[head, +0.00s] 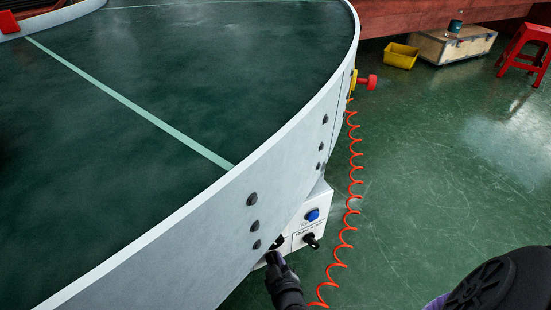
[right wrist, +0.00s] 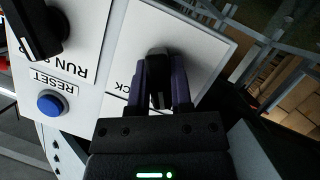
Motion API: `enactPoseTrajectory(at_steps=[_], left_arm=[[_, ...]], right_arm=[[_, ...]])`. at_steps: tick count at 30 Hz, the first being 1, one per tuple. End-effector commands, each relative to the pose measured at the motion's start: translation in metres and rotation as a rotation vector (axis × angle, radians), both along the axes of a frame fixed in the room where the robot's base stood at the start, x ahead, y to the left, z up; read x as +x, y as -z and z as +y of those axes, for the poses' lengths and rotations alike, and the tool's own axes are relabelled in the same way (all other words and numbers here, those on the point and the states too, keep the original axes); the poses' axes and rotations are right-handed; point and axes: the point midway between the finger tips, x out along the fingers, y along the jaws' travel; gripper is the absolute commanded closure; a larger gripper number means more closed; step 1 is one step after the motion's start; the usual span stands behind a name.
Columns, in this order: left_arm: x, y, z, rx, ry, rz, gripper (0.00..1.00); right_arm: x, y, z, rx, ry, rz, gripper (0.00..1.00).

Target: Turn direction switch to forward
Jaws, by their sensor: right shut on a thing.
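A white control box (head: 318,207) hangs on the outer side of the curved conveyor. The direction switch, a black rotary knob (right wrist: 157,82), is on its face, with a partly hidden label ending in "CK". My right gripper (right wrist: 164,85) is shut on this knob, one finger on each side. In the head view my right gripper (head: 273,259) reaches the box's lower left, hiding much of the knob. The knob's exact setting is hard to read. My left gripper is not in view.
The box also has a blue RESET button (head: 312,215) and a black RUN/STOP knob (head: 311,241). A coiled orange cable (head: 352,195) hangs beside the conveyor (head: 160,262). A yellow bin (head: 400,56), wooden crate (head: 440,46) and red stool (head: 528,45) stand far back. Green floor at right is clear.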

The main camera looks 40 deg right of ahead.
Motion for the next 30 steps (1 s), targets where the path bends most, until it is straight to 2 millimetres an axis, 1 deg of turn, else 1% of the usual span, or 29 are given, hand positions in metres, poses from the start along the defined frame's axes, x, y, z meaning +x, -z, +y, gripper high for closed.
enactPoseTrajectory(at_steps=[14,15,17,18,19,20,26,28,29,30], left_arm=[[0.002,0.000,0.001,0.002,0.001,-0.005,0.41],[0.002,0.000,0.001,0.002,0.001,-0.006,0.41],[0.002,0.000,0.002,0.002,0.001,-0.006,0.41],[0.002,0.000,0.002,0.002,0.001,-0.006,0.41],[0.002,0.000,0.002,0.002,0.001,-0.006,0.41],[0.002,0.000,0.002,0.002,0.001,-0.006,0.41],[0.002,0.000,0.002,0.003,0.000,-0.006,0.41],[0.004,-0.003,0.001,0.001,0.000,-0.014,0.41],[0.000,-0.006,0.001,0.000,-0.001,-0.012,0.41],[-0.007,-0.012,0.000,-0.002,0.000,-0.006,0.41]], right_arm=[[-0.001,0.001,0.001,-0.013,-0.001,0.006,1.00],[-0.001,0.001,0.001,-0.013,-0.001,0.006,0.69],[-0.001,0.001,0.000,-0.012,-0.001,0.005,0.56],[0.000,0.001,0.000,-0.012,-0.001,0.005,0.48],[0.000,0.001,0.000,-0.013,-0.001,0.005,0.42],[0.000,0.001,0.000,-0.013,-0.001,0.005,0.38],[0.000,0.000,0.000,-0.013,0.000,0.003,0.38],[-0.004,-0.004,0.002,-0.012,0.000,0.003,0.38],[-0.008,-0.007,0.004,-0.011,0.000,0.003,0.38],[-0.015,-0.011,0.008,-0.011,-0.001,0.002,0.38]])
